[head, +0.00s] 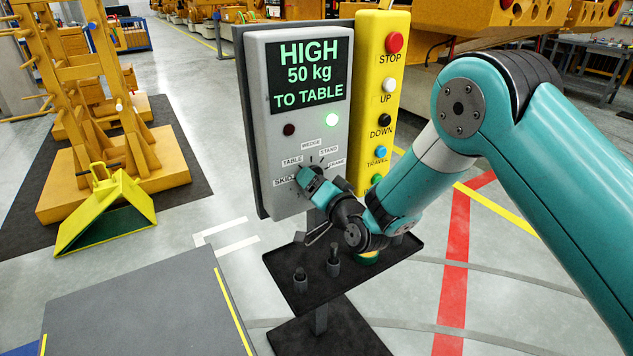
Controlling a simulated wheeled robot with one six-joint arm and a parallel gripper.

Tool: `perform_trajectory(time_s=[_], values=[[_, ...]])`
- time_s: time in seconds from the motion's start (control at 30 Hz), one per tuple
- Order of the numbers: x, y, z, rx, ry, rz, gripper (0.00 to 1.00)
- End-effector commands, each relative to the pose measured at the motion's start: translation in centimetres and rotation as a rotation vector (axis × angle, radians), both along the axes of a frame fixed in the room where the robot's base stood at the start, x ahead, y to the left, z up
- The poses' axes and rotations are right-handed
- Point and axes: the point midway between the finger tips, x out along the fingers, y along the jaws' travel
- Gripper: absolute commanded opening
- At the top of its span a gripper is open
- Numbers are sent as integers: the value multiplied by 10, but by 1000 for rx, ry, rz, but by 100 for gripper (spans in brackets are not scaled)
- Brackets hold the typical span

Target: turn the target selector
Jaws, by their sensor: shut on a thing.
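The grey control panel (257,150) stands upright at the centre. Its screen (308,75) reads "HIGH 50 kg TO TABLE" in green. The target selector sits low on the panel, ringed by labels reading SKID, TABLE, WEDGE and STAND, plus one at the right that I cannot read. My gripper (308,177) reaches it from the lower right and is shut on the selector. The gripper hides the knob, so I cannot tell where its pointer stands.
A yellow button box (367,85) with STOP, UP, DOWN and TRAVEL buttons adjoins the panel's right. A dark tray (296,262) holding small dark parts lies below my wrist. A grey tabletop (130,310) is at lower left, a yellow-green wedge (110,212) beyond it.

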Motion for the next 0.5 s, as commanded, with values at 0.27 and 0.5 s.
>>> perform_trajectory(time_s=[0.27,0.5], values=[[1,0,2,49,29,-2,40],[1,-1,2,52,31,-2,40]])
